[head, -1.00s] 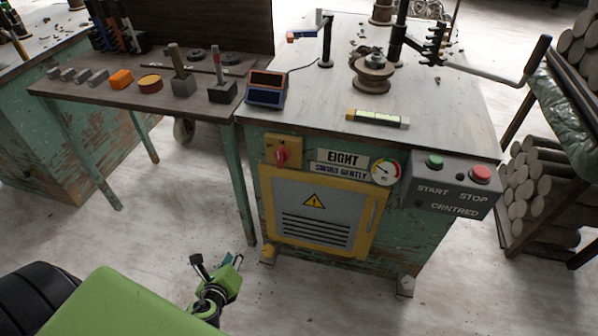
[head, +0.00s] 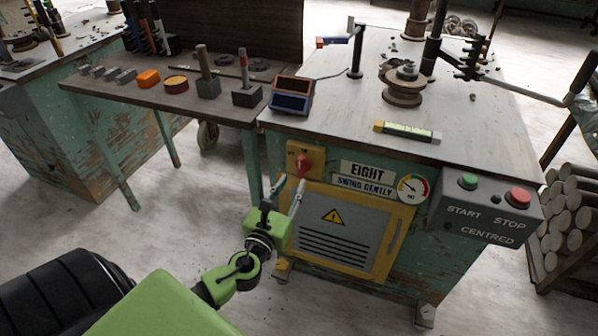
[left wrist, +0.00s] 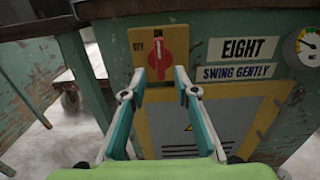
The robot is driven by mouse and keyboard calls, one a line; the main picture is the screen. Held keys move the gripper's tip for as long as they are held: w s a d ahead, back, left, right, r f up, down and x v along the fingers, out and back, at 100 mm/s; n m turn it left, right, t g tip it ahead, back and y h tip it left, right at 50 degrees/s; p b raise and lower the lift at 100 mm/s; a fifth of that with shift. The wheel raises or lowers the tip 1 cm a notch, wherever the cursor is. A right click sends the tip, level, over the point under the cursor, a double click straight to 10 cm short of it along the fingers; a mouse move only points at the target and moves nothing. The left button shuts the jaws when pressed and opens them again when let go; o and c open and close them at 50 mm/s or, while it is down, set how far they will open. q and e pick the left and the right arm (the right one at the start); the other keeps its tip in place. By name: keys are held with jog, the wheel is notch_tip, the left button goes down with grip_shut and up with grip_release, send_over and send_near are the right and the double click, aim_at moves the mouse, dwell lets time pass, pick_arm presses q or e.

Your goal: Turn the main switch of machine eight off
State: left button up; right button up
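Machine eight's main switch is a red rotary knob (head: 302,165) on a yellow plate (head: 316,154) on the machine's front. In the left wrist view the knob (left wrist: 160,56) stands about upright, towards the ON mark at the top; the other mark, at the left, appears to read OFF. My left gripper (head: 288,184) is just in front of and below the switch. In the left wrist view its two fingers (left wrist: 160,76) are apart, one on each side of the knob's lower end, with nothing between them. I cannot tell whether they touch it. My right gripper is not in view.
The EIGHT sign (head: 367,170) and a gauge (head: 413,188) are right of the switch. A box with a green START (head: 468,181) and a red STOP button (head: 518,196) is further right. A yellow-framed vent door (head: 384,262) is below. A side table (head: 205,113) stands left.

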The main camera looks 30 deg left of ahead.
aim_at(300, 171)
pick_arm(q)
jog(key=shift+x, duration=3.05)
grip_shut()
